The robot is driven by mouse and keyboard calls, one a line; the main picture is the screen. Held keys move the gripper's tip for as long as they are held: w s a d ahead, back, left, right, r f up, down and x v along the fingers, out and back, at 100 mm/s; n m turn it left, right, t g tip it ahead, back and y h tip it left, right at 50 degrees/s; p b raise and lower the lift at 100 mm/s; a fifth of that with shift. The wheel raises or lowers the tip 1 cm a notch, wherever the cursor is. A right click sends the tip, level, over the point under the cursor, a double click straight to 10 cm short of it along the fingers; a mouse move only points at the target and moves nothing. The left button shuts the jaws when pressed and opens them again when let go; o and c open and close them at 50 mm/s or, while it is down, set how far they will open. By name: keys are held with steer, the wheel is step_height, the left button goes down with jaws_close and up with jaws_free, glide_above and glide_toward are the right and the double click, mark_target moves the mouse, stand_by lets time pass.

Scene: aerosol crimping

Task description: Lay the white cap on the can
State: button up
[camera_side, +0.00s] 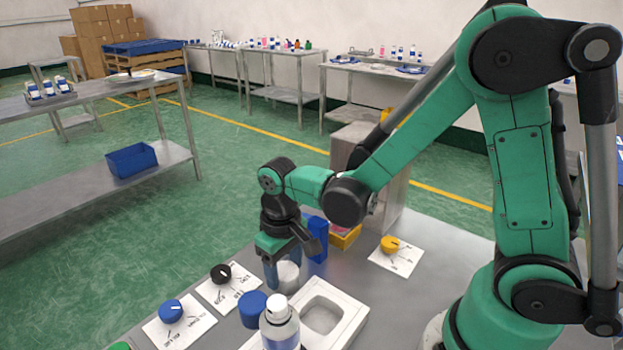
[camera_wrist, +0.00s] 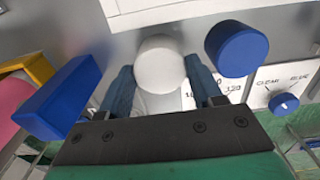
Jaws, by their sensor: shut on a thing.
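The white cap (camera_side: 289,276) is a short white cylinder. My gripper (camera_side: 282,268) points down and is shut on it; in the wrist view the cap (camera_wrist: 160,64) sits between my two blue-grey fingers (camera_wrist: 162,86). I cannot tell whether the cap touches the table or hangs just above it. The can (camera_side: 280,328) is white with a blue band and a narrower white top. It stands upright in the foreground of the side view, nearer the camera than my gripper and apart from it. Its lower part is cut off by the frame edge. I cannot make out the can in the wrist view.
A blue cap (camera_side: 252,309) stands left of the can; a blue cylinder also shows in the wrist view (camera_wrist: 237,50). A white frame (camera_side: 345,316) lies beside the can. A blue block (camera_side: 317,240) and yellow bin (camera_side: 345,238) stand behind. Knob plates lie left and right.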

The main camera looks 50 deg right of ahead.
mark_target(285, 270)
steer(key=shift+r, duration=2.2)
steer(key=shift+r, duration=0.15)
step_height(285, 270, up, 17)
steer(key=d+m, duration=0.6)
steer(key=d, duration=1)
step_height(285, 270, down, 4)
steer(key=shift+f, duration=2.95)
steer(key=shift+f, duration=0.15)
